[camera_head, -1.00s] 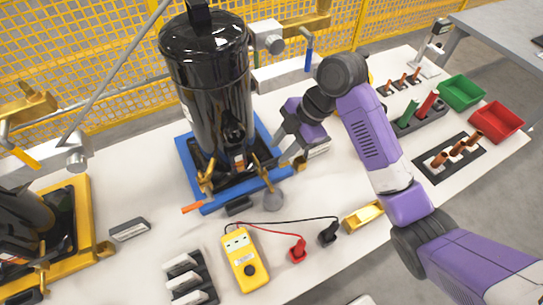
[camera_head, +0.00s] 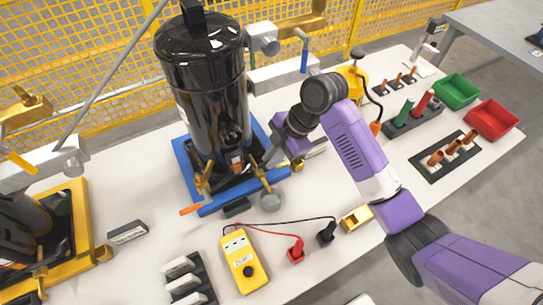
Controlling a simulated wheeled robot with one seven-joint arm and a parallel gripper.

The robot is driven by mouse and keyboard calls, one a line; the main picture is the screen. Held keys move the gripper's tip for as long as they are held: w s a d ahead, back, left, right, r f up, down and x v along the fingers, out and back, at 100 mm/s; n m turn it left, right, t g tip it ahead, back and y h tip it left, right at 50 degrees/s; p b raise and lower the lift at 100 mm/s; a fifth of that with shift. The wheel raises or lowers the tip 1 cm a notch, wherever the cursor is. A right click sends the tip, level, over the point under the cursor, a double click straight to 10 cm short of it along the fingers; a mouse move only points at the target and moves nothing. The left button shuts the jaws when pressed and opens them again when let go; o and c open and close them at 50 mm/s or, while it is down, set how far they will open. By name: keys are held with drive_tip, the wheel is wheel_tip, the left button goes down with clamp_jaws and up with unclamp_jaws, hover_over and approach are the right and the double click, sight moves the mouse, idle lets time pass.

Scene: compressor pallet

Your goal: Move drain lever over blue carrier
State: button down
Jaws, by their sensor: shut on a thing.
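The blue carrier (camera_head: 184,160) lies on the white table under a tall black compressor (camera_head: 205,80). An orange lever (camera_head: 190,210) sticks out at its front left corner; it may be the drain lever. My gripper (camera_head: 269,158) is at the carrier's right side, close beside the right brass clamp (camera_head: 258,172). It appears shut on the upper part of this clamp, but my purple wrist and the dark fingers hide most of the grip. A second brass clamp (camera_head: 203,180) stands at the carrier's front left.
A yellow meter (camera_head: 243,262) with red and black leads lies in front. A yellow carrier (camera_head: 80,255) stands at left. At right are a green bin (camera_head: 456,90), a red bin (camera_head: 491,121) and racks of fittings. A blue-handled valve (camera_head: 304,50) hangs behind.

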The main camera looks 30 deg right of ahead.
drive_tip(key=shift+s, duration=0.1)
drive_tip(key=shift+s+a+m+t+h+p, duration=0.2)
drive_tip(key=shift+s+m+t+h+p, duration=0.15)
drive_tip(key=shift+m+p, duration=0.75)
drive_tip(key=shift+s+a+m+t+h+p, duration=0.15)
drive_tip(key=shift+s+m+t+h+p, duration=0.3)
drive_tip(key=shift+m, duration=1.05)
drive_tip(key=shift+s+a+m+t+h+p, duration=0.2)
drive_tip(key=shift+m+t+h+p, duration=0.2)
drive_tip(key=shift+m+p, duration=0.8)
drive_tip(key=c, duration=1.5)
unclamp_jaws()
drive_tip(key=shift+v, duration=3.9)
